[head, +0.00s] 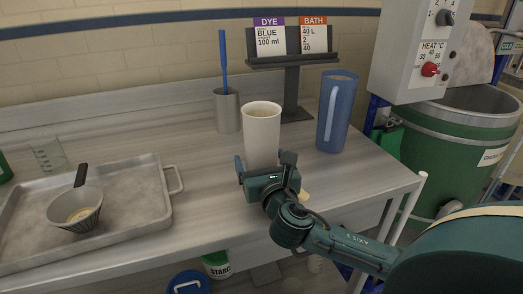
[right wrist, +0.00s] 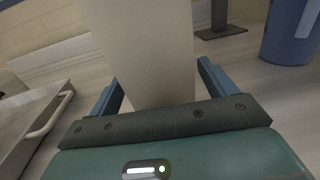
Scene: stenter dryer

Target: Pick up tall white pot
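The tall white pot (head: 261,133) stands upright on the grey bench, near its middle. It is a tapered cup shape with an open top. My right gripper (head: 264,167) is low at the near side of the pot. In the right wrist view the pot (right wrist: 148,50) rises between the two blue fingers of my right gripper (right wrist: 164,82), which stand apart on either side of it. I see no clear grip on it. The lower near side of the pot is hidden by the gripper in the head view. My left gripper is not in view.
A grey cup (head: 227,112) with a blue stick is behind left. A metal tray (head: 135,205) holds a ribbed cup (head: 76,214). A control box (head: 418,55) overhangs at right.

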